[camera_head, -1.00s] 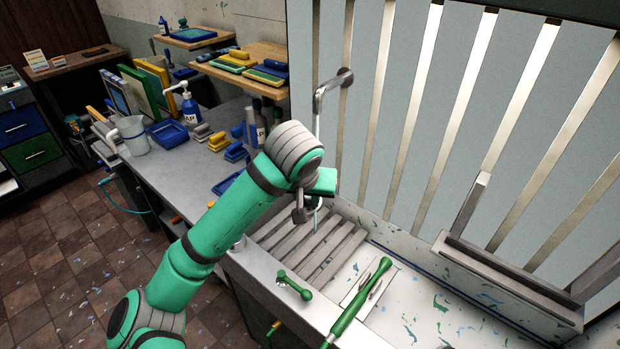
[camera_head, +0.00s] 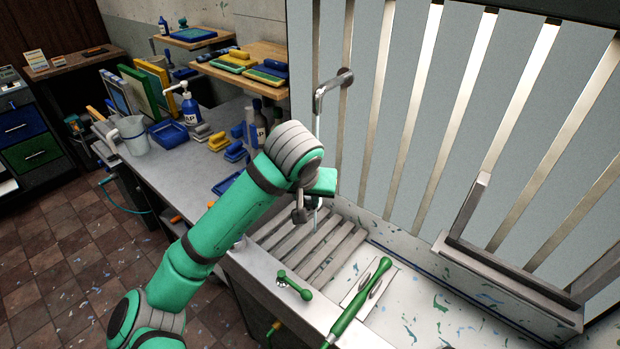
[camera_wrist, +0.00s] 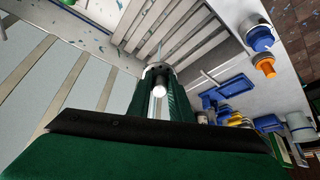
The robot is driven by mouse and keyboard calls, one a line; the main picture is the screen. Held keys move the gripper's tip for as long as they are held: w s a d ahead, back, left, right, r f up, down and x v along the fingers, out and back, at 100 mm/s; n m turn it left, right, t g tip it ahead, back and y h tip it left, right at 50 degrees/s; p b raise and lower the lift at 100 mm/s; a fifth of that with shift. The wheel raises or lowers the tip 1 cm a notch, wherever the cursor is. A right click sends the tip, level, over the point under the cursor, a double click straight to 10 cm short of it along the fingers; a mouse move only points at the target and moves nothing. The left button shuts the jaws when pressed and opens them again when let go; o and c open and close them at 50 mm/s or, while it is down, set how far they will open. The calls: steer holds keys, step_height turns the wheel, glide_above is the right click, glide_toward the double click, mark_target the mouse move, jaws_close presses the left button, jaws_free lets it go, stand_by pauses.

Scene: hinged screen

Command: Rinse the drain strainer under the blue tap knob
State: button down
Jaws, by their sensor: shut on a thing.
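My gripper is shut on a small grey round piece, probably the drain strainer (camera_wrist: 157,71), at its fingertips (camera_wrist: 160,82) in the wrist view. The fingers cover much of it. In the head view my arm hides the strainer; the green gripper body shows under the tap. The metal tap spout (camera_head: 333,88) sends a thin water stream (camera_head: 318,128) down at my gripper. A bright streak between the fingers may be water or glare. A blue knob-like part (camera_wrist: 260,38) sits on a pale edge in the wrist view; my arm seems to hide it in the head view.
A slatted rack (camera_head: 325,250) lies in the sink below my gripper. A green lever knob (camera_head: 294,285) and a green-handled wand (camera_head: 360,302) are at the front. The slatted screen (camera_head: 415,110) stands close behind. Bottles and brushes crowd the bench at left.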

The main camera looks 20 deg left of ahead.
steer(key=s+r, duration=0.4)
steer(key=s, duration=0.1)
steer(key=shift+d, duration=0.45)
stand_by(0.3)
stand_by(0.6)
